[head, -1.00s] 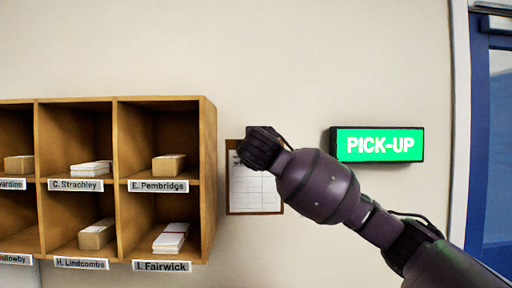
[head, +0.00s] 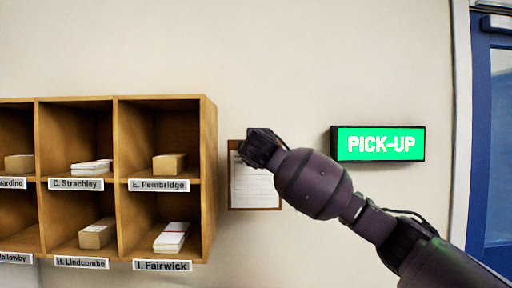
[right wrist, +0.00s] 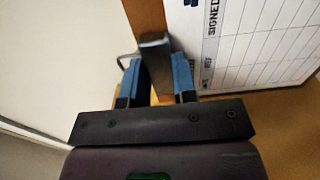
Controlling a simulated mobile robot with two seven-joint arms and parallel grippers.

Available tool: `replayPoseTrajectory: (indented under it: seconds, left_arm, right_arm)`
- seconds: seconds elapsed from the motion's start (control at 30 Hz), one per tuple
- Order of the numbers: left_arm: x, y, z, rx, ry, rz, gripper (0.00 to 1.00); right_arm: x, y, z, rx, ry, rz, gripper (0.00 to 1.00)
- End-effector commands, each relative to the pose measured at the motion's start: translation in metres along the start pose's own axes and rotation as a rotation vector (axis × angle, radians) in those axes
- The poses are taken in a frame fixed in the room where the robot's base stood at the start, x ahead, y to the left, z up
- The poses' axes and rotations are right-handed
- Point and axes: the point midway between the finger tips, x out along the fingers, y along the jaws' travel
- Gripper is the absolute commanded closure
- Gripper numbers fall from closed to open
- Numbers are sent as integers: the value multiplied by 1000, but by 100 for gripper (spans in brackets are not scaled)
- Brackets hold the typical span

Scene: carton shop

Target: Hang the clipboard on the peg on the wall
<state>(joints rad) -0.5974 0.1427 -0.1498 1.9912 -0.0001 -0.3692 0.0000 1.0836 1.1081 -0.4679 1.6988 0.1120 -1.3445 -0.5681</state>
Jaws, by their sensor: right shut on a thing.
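The clipboard (head: 256,196), a brown board with a white ruled sheet, hangs upright in the head view, just right of the wooden pigeonholes. My right gripper (head: 262,147) covers its top part there. In the right wrist view, the blue-tipped fingers of my right gripper (right wrist: 157,80) are shut on the top of the clipboard (right wrist: 146,17), around a grey metal piece at its brown edge. A thin grey bent wire shows beside the left finger; I cannot tell whether it is the peg. In the head view the peg cannot be made out. My left gripper is not in view.
Wooden pigeonholes (head: 210,165) with boxes and envelopes stand close to the left of the clipboard. A green lit PICK-UP sign (head: 379,144) is on the wall to the right. A blue door (head: 480,150) is at the far right. The wall above is bare.

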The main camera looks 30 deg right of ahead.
Motion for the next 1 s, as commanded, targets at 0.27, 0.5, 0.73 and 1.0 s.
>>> replayPoseTrajectory:
  seconds: [0.27,0.5,0.73,1.0]
  left_arm:
    - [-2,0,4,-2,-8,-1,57]
    - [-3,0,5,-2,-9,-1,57]
    - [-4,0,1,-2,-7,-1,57]
    - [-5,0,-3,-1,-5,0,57]
  right_arm:
    - [13,0,0,1,0,1,100]
    - [25,-1,0,0,0,1,100]
    - [35,-4,0,0,0,1,100]
    - [41,-10,0,1,0,0,100]
